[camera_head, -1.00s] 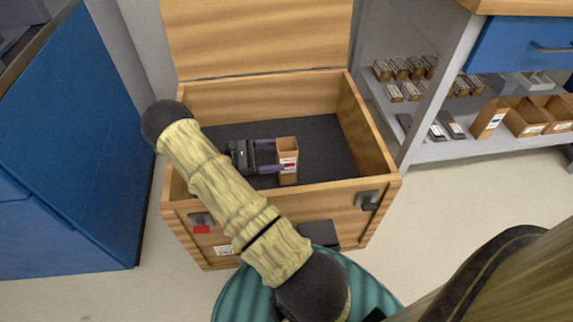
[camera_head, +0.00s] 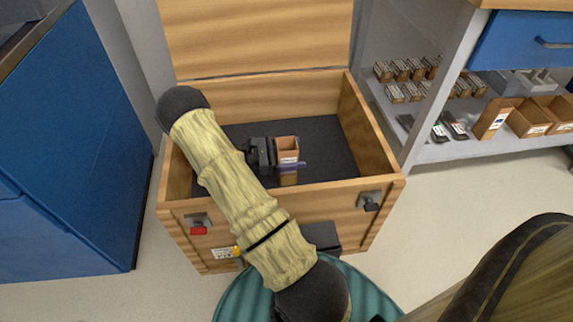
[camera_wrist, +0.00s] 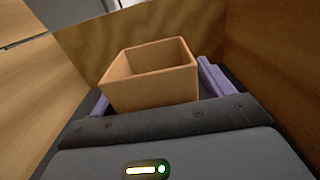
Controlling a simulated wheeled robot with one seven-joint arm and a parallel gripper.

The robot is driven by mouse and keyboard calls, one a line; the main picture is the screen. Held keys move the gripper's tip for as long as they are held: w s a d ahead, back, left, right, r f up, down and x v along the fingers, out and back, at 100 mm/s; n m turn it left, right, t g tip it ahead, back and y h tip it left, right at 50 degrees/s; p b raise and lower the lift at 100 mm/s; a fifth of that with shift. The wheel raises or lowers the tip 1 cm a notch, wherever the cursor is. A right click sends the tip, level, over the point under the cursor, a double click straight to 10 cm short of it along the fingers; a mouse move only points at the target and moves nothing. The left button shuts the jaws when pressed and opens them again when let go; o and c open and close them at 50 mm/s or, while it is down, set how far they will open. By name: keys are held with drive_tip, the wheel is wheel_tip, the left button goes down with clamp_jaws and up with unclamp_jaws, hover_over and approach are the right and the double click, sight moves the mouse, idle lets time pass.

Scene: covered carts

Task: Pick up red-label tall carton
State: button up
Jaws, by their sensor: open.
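The tall carton (camera_head: 288,174) is brown with an open top and stands upright inside the wooden chest (camera_head: 376,187), close to its front wall. A small label shows on its side, partly covered by a finger. My gripper (camera_head: 289,154) is open, with its purple fingers on either side of the carton. In the wrist view the carton (camera_wrist: 150,83) fills the space between the fingers, its open rim facing up. The right finger shows beside it, and a little of the left one. I cannot tell whether either finger touches the carton.
The chest's lid (camera_head: 260,35) stands open at the back. A blue cabinet (camera_head: 70,140) is at the left. At the right, a shelf (camera_head: 440,152) holds small boxes and cartons. The dark chest floor right of the carton is clear.

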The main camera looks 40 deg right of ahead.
drive_tip(key=shift+c, duration=0.4)
drive_tip(key=c, duration=1.2)
wheel_tip(320, 180, up, 10)
drive_tip(key=p, duration=0.5)
drive_tip(key=shift+p, duration=0.4)
